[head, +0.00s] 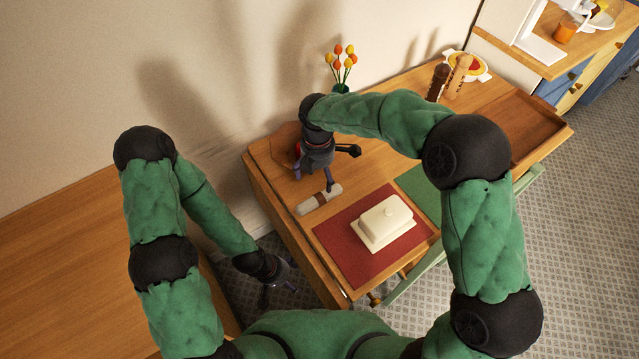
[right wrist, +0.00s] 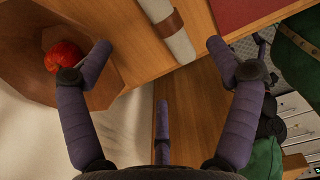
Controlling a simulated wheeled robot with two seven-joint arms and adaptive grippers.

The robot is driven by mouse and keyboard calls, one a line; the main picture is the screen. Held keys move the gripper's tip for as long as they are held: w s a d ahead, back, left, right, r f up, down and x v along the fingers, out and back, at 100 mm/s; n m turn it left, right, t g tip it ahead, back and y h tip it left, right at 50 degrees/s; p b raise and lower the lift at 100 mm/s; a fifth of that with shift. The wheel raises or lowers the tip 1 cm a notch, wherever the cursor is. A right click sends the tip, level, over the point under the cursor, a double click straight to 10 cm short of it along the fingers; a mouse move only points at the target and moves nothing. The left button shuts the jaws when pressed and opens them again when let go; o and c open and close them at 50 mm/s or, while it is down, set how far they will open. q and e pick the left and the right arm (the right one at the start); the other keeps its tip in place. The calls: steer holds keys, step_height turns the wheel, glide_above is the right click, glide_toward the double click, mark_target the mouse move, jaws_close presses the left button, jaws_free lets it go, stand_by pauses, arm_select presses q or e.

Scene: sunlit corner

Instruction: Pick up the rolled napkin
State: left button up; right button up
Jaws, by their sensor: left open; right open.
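The rolled napkin (head: 309,205) is pale, with a brown band around its middle. It lies on the wooden table, left of the red placemat. In the right wrist view the napkin (right wrist: 178,46) is at the top centre, beyond the fingers and partly cut off by the frame edge. My right gripper (head: 325,168) is open and empty, just above and behind the napkin in the head view; its spread fingers (right wrist: 160,62) are apart from the napkin. My left gripper (head: 281,286) is open and empty, low beside the table's left edge.
A white butter dish (head: 386,222) stands on the red placemat (head: 345,262). A wooden bowl (right wrist: 115,88) with a red apple (right wrist: 64,56) is close to my right gripper. Tulips (head: 343,62), mills (head: 437,82) and a pie dish (head: 480,72) stand farther back.

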mark_target(318, 194)
step_height(318, 194, down, 6)
steer(key=shift+s+r+b, duration=0.1)
steer(key=shift+r+b, duration=0.05)
steer(key=shift+b, duration=0.85)
step_height(318, 194, down, 5)
steer(key=b, duration=0.2)
steer(key=shift+b, duration=0.35)
steer(key=shift+r, duration=0.1)
steer(key=c, duration=1.4)
